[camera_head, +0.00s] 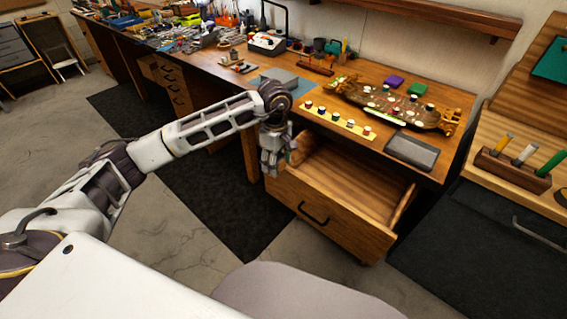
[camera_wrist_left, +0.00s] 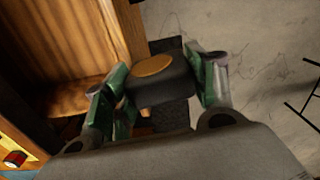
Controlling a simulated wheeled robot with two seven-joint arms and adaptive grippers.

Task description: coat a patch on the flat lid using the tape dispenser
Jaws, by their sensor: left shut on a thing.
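My left gripper (camera_head: 274,160) hangs over the left side of the open drawer in the head view. In the left wrist view its green-sided fingers (camera_wrist_left: 162,88) are shut on a dark block with a round tan face, which looks like the tape dispenser (camera_wrist_left: 158,90). In the head view the gripper hides most of the held thing. A dark flat slab with a paler rim (camera_head: 412,152) lies at the desk's front right and may be the flat lid. My right gripper is not in view.
The wooden drawer (camera_head: 325,218) is pulled out and looks empty. A yellow strip with several small pots (camera_head: 340,121) lies on the desk, before a patterned car-like body (camera_head: 395,104). A blue-grey flat piece (camera_head: 287,83) lies behind my gripper. Tools crowd the far bench.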

